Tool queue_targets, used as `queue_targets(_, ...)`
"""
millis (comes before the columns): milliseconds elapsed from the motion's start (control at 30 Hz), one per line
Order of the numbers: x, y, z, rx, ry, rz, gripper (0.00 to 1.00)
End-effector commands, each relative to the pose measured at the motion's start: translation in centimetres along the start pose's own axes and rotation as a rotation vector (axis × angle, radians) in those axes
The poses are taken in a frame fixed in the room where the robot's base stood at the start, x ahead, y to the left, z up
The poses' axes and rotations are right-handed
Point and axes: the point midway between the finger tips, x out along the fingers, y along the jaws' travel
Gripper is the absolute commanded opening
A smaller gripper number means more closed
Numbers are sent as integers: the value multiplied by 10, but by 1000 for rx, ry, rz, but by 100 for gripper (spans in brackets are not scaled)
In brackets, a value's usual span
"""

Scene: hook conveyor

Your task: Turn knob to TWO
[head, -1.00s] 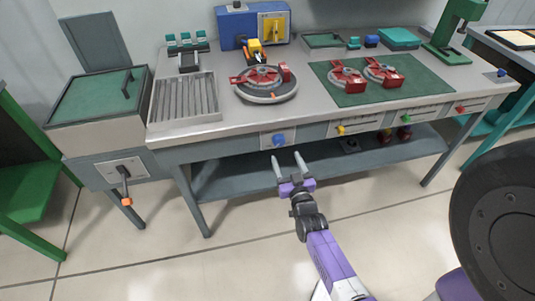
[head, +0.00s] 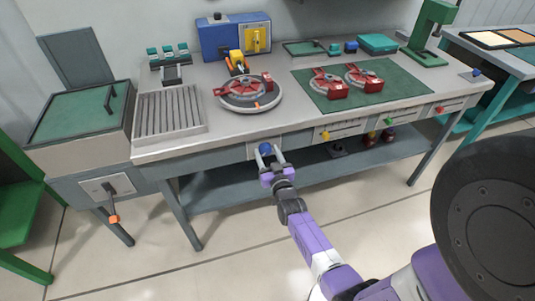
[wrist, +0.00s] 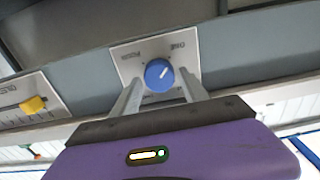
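The blue knob (head: 265,149) sits on a pale plate on the front edge of the workbench. In the wrist view the blue knob (wrist: 159,74) shows a white pointer line aimed up and to the right. The plate (wrist: 190,43) carries small lettering that looks upside down; I cannot read it surely. My gripper (head: 270,153) is open, with one finger on each side of the knob. In the wrist view my gripper (wrist: 160,90) reaches up to the plate with the knob between its fingers. I cannot tell whether the fingers touch the knob.
A slider panel with a yellow handle (head: 325,135) is to the right on the bench front, with other sliders beyond. A lever with an orange tip (head: 114,219) hangs at the left. A red-clamped turntable (head: 250,93) stands above on the bench. A lower shelf (head: 230,190) runs beneath.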

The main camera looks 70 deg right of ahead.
Motion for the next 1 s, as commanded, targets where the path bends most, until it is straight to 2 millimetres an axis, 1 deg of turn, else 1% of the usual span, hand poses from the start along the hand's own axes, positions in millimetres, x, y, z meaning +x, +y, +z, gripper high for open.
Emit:
queue_targets(33,0,0,0,0,0,0,40)
queue_targets(233,0,0,0,0,0,0,2)
queue_targets(467,0,0,0,19,1,0,2)
queue_targets(633,-1,0,2,84,1,-1,2)
queue_targets(767,-1,0,3,169,1,-2,2)
queue_targets(1000,0,1,3,385,2,-2,2)
